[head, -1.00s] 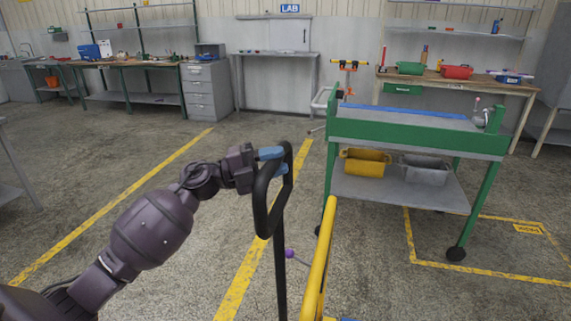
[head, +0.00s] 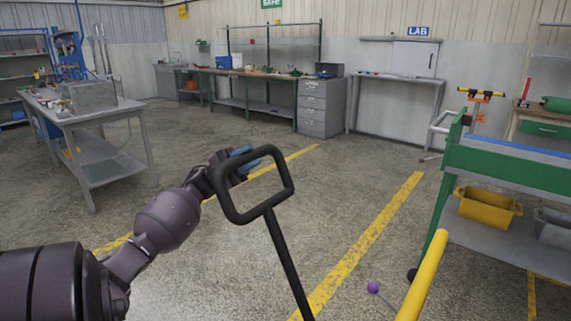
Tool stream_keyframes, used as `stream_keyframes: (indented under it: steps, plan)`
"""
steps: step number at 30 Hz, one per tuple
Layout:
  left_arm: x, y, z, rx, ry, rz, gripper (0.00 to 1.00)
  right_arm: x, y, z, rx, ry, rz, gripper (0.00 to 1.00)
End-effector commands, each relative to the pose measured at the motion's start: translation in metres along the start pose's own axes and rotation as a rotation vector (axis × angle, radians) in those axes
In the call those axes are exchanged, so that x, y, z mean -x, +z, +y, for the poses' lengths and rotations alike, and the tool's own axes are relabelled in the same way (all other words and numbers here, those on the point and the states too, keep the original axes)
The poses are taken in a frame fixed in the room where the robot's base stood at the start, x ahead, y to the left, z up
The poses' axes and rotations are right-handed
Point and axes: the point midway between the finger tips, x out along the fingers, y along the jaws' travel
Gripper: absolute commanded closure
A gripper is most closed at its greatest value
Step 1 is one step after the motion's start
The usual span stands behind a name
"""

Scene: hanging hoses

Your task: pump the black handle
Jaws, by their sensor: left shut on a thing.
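The black handle (head: 283,255) is a rounded loop on top of a long straight rod. It stands in the middle foreground, and its rod leans to the left at the top. My left gripper (head: 240,157), with blue fingertips, is at the upper left corner of the loop and shut on it. The loop partly hides the fingertips. The foot of the rod is below the picture. My right gripper is not in view.
A yellow bar (head: 424,277) rises at the lower right, beside a purple ball (head: 373,287) on a thin stem. A green cart (head: 490,170) with a yellow bin (head: 487,208) stands at right. A grey table (head: 105,115) stands at left. The floor between is clear.

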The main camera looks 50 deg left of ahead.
Motion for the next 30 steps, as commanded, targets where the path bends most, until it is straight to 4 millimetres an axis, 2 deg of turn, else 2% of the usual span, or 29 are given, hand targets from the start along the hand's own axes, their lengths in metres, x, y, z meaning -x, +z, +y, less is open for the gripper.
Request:
stream_keyframes:
  steps: [1, 3, 9, 15, 28, 29, 30]
  plan:
    - [0.015, 0.009, 0.004, 0.01, -0.007, -0.011, 1.0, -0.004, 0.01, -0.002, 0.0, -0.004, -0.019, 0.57]
    - [0.029, 0.014, 0.001, 0.018, -0.025, -0.01, 1.0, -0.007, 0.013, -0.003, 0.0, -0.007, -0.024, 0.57]
    - [0.055, 0.024, -0.006, 0.031, -0.065, -0.006, 1.0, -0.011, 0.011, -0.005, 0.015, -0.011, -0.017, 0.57]
    - [0.066, 0.028, -0.01, 0.036, -0.083, -0.003, 1.0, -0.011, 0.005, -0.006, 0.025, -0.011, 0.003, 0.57]
    - [0.067, 0.028, -0.011, 0.036, -0.087, -0.001, 1.0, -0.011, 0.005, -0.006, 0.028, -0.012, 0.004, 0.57]
    - [0.067, 0.028, -0.011, 0.036, -0.087, -0.001, 0.66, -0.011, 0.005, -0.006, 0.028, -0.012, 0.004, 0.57]
    - [0.067, 0.028, -0.011, 0.036, -0.087, -0.001, 0.6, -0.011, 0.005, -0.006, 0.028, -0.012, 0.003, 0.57]
